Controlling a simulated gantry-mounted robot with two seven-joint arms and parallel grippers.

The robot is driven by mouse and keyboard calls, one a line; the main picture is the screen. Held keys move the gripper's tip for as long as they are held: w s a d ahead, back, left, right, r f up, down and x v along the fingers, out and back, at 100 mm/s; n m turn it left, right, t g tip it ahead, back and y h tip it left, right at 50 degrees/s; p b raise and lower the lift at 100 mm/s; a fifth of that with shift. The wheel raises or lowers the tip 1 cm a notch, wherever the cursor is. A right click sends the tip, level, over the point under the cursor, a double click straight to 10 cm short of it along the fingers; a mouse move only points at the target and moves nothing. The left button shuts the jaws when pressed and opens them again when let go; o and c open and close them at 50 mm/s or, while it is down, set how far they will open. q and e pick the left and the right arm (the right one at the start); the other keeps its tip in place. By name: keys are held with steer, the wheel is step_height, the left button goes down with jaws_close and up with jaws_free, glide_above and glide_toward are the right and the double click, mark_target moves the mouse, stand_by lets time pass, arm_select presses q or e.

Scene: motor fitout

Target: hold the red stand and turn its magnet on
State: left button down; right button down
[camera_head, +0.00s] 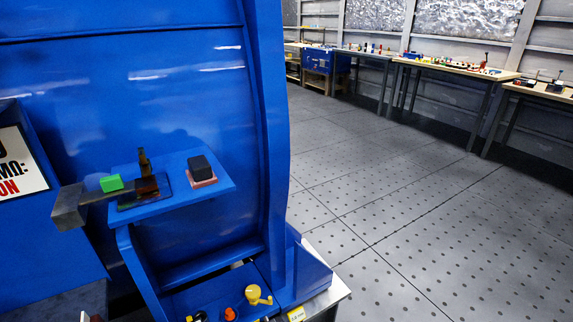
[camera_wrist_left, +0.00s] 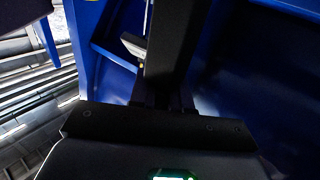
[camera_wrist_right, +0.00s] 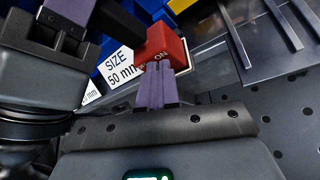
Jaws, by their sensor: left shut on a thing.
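The red stand's base (camera_wrist_right: 153,44) is a red block marked "ON", in the upper middle of the right wrist view. A black bar (camera_wrist_right: 118,24) runs from it to the upper left. My left gripper (camera_wrist_right: 68,12), with purple fingers, is shut on that bar. In the left wrist view a black bar (camera_wrist_left: 172,45) rises from between the dark fingers. My right gripper (camera_wrist_right: 157,85) has its purple fingertips together, just at the marked face of the red block. I cannot tell whether they touch it. The magnet's switch is not clearly visible. Neither gripper shows in the head view.
Small yellow parts (camera_head: 255,295) lie below. Open floor (camera_head: 430,215) is right.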

steer(key=shift+s+a, duration=0.2)
steer(key=shift+a, duration=0.1)
steer(key=shift+r, duration=0.2)
steer(key=shift+w+d+r, duration=0.1)
steer(key=shift+d+r, duration=0.1)
steer(key=shift+r, duration=0.05)
steer(key=shift+s+d, duration=0.5)
steer(key=shift+s, duration=0.35)
steer(key=shift+s+d, duration=0.55)
steer(key=shift+s, duration=0.3)
steer(key=shift+s+d, duration=0.5)
steer(key=shift+s, duration=0.35)
arm_select(q)
steer(key=c, duration=1)
jaws_free()
